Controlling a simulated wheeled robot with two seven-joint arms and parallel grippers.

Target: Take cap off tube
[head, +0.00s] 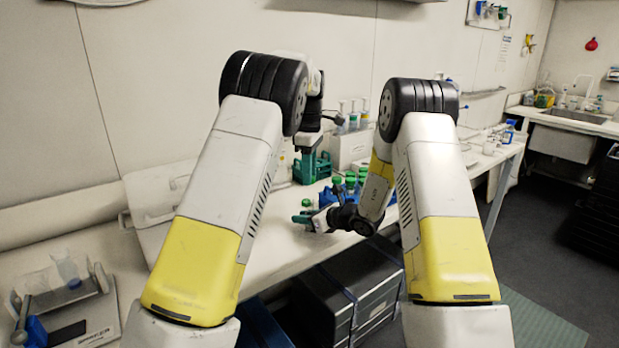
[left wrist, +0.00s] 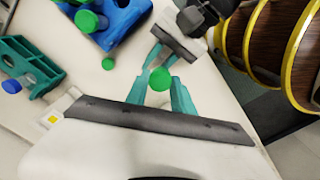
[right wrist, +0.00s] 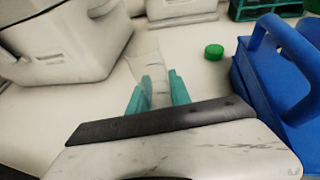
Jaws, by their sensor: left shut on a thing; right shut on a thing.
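My left gripper (left wrist: 160,88) has its teal fingers closed on a green cap (left wrist: 160,78), seen from above. Whether anything is attached under that cap is hidden. My right gripper (right wrist: 158,92) is shut on a clear tube (right wrist: 146,50), which shows no cap in the right wrist view. The right gripper also shows in the left wrist view (left wrist: 163,53), beyond and below the held cap, and in the head view (head: 304,219), low over the bench. In the head view my left gripper is hard to make out.
Another green cap (right wrist: 213,52) lies loose on the bench beside a blue rack (right wrist: 275,85). The blue rack holds green-capped tubes in the left wrist view (left wrist: 125,22). A teal rack (left wrist: 35,62) stands near it. White equipment (right wrist: 65,45) stands at the back.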

